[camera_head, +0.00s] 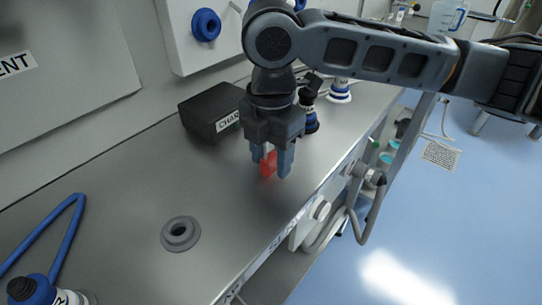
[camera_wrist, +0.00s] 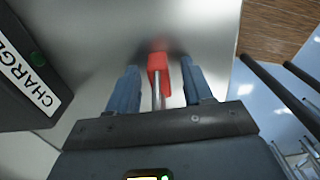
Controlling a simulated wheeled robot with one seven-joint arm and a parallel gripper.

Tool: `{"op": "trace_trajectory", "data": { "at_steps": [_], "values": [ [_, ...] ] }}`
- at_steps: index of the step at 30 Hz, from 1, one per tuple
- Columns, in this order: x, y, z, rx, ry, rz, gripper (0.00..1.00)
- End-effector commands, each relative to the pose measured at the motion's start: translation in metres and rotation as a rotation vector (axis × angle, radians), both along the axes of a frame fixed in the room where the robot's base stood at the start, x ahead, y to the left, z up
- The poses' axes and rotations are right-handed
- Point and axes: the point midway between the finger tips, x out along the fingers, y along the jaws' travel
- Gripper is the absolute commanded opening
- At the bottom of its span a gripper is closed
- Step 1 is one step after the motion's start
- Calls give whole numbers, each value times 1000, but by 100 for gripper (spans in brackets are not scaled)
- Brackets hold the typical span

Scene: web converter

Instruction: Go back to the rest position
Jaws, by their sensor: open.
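My gripper (camera_head: 272,172) hangs over the steel counter (camera_head: 130,165) with its two blue-grey fingers pointing down and spread apart. In the wrist view, my gripper (camera_wrist: 160,85) shows a gap between the fingers. A red piece (camera_head: 268,163) sits between the fingers in the head view. In the wrist view the red piece (camera_wrist: 158,62) has a thin metal rod below it in the picture, and neither finger visibly touches it. I cannot tell whether the red piece rests on the counter.
A black box labelled CHAR... (camera_head: 213,110) stands left of my gripper. A blue-and-black bottle (camera_head: 308,112) is close on the right. A grey ring (camera_head: 180,234) and a blue-handled tool (camera_head: 62,240) lie nearer. Hoses hang at the counter's right edge; blue floor (camera_head: 440,220) lies beyond.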

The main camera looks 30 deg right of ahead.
Motion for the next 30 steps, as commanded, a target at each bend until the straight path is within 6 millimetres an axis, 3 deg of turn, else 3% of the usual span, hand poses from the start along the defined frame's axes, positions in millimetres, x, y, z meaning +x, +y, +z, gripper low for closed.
{"op": "trace_trajectory", "data": {
  "at_steps": [12,23,30],
  "values": [
    [3,6,66,-1,0,1,51],
    [3,6,81,0,1,1,51],
    [3,6,121,0,0,1,51]
  ]
}}
